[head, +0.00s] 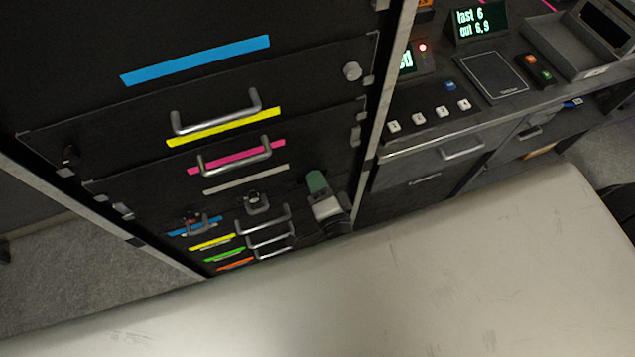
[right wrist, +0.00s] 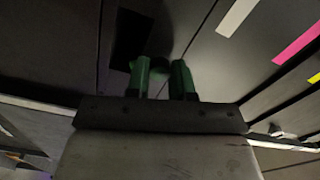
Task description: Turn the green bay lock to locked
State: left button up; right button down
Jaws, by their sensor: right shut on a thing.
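My right gripper (head: 317,181) shows at the right side of the dark cabinet front, near the lower drawers. In the right wrist view its two green fingers (right wrist: 161,70) are closed on a dark, small part close to the dark panel. This part seems to be the green bay lock; the fingers mostly hide it and its turn position cannot be read. A green label strip (head: 224,254) is on a low drawer, left of the gripper. My left gripper is not in view.
The cabinet front has bar handles (head: 217,112) and coloured strips, including a blue one (head: 196,60) and a white one (head: 246,179). Two small latches (head: 252,199) stick out lower down. A console with buttons (head: 428,117) and a lit display (head: 478,20) is at the right.

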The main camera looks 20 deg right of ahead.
jog(key=m+b, duration=0.2)
jog(key=m, duration=0.4)
jog(key=shift+f, duration=0.1)
dwell(0.4)
jog(key=c, duration=1)
grip_release()
jog(key=shift+s, duration=0.1)
jog(key=s+b, duration=0.1)
jog(key=s, duration=0.4)
jog(key=s+b, duration=0.2)
jog(key=s, duration=0.3)
jog(key=shift+s+d, duration=0.2)
jog(key=shift+s, duration=0.15)
